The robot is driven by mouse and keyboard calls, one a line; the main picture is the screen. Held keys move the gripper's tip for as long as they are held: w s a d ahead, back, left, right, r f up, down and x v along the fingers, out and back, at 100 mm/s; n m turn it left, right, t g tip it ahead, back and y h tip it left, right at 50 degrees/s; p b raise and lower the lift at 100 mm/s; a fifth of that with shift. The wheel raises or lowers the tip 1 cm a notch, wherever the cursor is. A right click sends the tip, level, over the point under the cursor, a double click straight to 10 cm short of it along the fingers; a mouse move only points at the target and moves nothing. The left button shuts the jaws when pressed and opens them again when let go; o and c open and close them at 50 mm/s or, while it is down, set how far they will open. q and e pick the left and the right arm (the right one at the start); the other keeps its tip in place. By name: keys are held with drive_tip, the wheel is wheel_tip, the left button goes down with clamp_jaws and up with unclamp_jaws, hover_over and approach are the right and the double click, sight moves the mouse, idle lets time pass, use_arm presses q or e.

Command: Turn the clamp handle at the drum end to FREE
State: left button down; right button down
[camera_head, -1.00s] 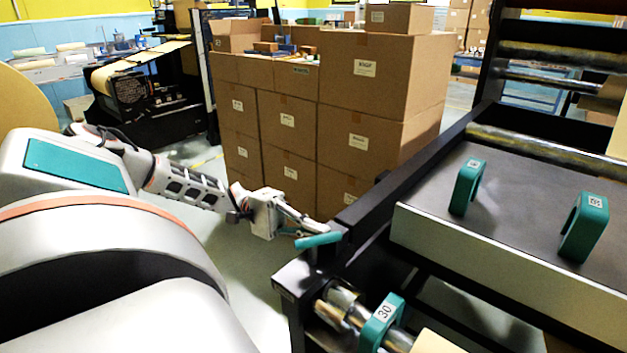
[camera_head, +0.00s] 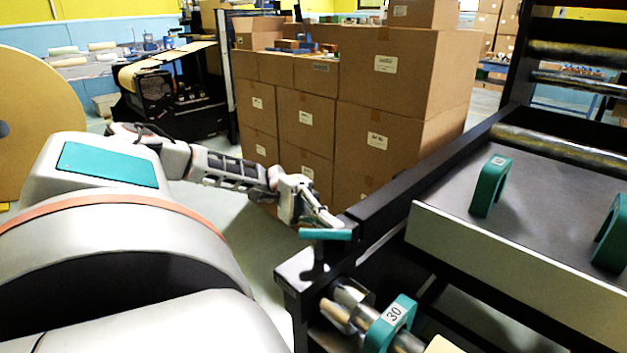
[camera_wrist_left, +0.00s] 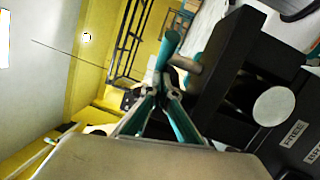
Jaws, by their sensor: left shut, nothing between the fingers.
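The clamp handle (camera_head: 326,234) is a short teal bar on a dark post at the near left corner of the black machine frame. In the left wrist view the handle (camera_wrist_left: 171,45) rises just beyond my fingertips. My left gripper (camera_head: 338,224) is shut and empty, with its fingertips at the handle's far side; whether they touch it is hard to tell. The left wrist view shows the gripper (camera_wrist_left: 162,82) with its fingers together at the handle's lower end. A FREE label (camera_wrist_left: 296,133) is on the dark frame there, beside a second label that is cut off. My right gripper is not in view.
Below the handle is a metal shaft (camera_head: 345,314) with a teal collar marked 30 (camera_head: 391,322). A grey deck (camera_head: 545,205) with teal brackets lies to the right. Stacked cardboard boxes (camera_head: 365,125) stand close behind my left gripper. A black rail (camera_head: 430,178) runs back from the corner.

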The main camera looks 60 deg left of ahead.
use_arm(q)
drive_tip(key=shift+d, duration=0.1)
drive_tip(key=shift+g, duration=0.3)
drive_tip(key=shift+d, duration=0.1)
drive_tip(key=shift+w+d+b, duration=0.2)
drive_tip(key=shift+d+b, duration=0.25)
drive_tip(key=shift+d, duration=0.05)
idle(2.0)
drive_tip(key=a+f, duration=0.1)
drive_tip(key=a, duration=1.1)
drive_tip(key=shift+w+f, duration=0.2)
drive_tip(key=shift+f, duration=0.05)
idle(0.5)
